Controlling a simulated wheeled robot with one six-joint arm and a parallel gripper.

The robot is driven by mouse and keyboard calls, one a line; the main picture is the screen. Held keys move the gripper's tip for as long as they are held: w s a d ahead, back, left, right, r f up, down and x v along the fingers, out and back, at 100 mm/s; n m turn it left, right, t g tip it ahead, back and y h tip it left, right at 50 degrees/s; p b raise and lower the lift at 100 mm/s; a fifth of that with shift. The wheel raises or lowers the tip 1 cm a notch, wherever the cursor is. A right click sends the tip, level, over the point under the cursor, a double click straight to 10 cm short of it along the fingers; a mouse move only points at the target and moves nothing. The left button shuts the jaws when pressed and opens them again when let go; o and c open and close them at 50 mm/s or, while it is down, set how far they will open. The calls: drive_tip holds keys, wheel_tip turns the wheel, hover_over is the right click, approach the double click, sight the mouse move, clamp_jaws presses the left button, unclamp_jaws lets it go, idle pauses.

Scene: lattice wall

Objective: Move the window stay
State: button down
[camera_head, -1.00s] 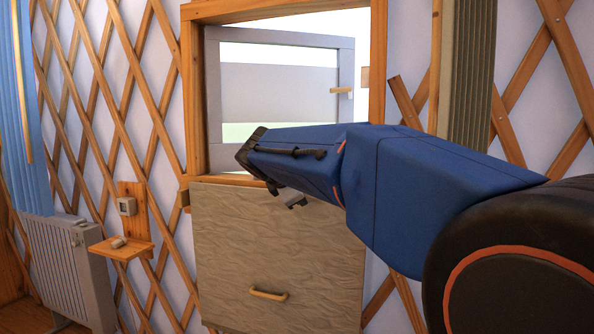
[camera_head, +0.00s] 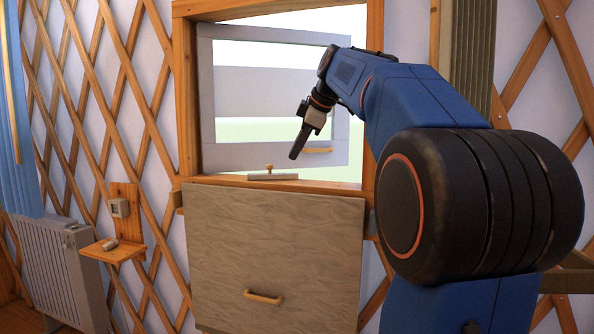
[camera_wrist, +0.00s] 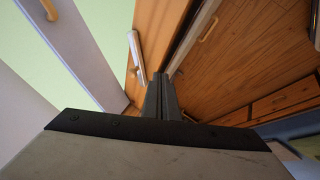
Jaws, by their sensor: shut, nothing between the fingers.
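The window sash (camera_head: 225,157) stands in the wooden window frame (camera_head: 188,100). A pale plate with a wooden peg (camera_head: 273,177) lies on the sill, and shows in the wrist view (camera_wrist: 136,55). My gripper (camera_head: 294,156) is shut and empty, pointing down in front of the sash, above the sill. It also shows in the wrist view (camera_wrist: 161,78).
Below the sill is a grey panel (camera_head: 270,235) with a wooden handle (camera_head: 263,297). A small wooden shelf (camera_head: 113,250) and a radiator (camera_head: 55,265) are at the left. A blue curtain (camera_head: 22,140) hangs far left. Wooden lattice lines the wall.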

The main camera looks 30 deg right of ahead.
drive_tip(key=x, duration=0.9)
drive_tip(key=shift+w+f, duration=0.25)
drive_tip(key=shift+w, duration=0.15)
drive_tip(key=shift+w+d, duration=0.3)
drive_tip(key=shift+w, duration=0.2)
drive_tip(key=shift+w+d, duration=0.35)
drive_tip(key=shift+w, duration=0.15)
drive_tip(key=shift+w+d+r, duration=0.1)
drive_tip(key=shift+w+d, duration=0.25)
drive_tip(key=shift+w, duration=0.4)
